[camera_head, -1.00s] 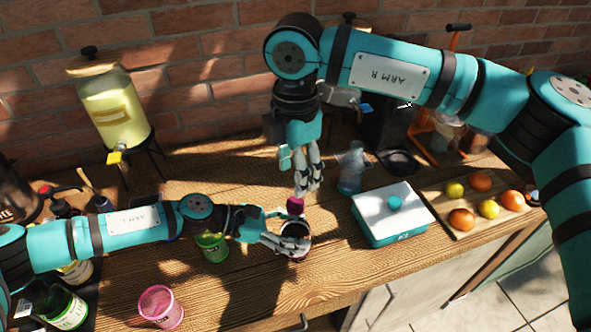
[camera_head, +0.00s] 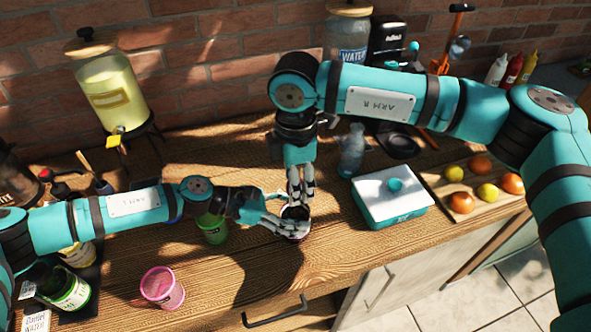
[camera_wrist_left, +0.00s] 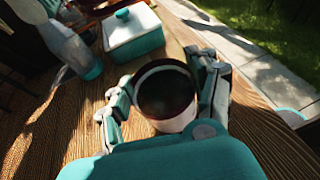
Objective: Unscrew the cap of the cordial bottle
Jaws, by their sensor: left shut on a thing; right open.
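The purple cap is hidden behind these fingers, so contact cannot be told. The right gripper does not show in the left wrist view.
A teal-and-white ice box (camera_head: 390,198) and a clear bluish bottle (camera_head: 351,152) stand to the right. A green cup (camera_head: 212,230) and a pink cup (camera_head: 162,288) stand to the left. Fruit lies on a board (camera_head: 445,193) at far right.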

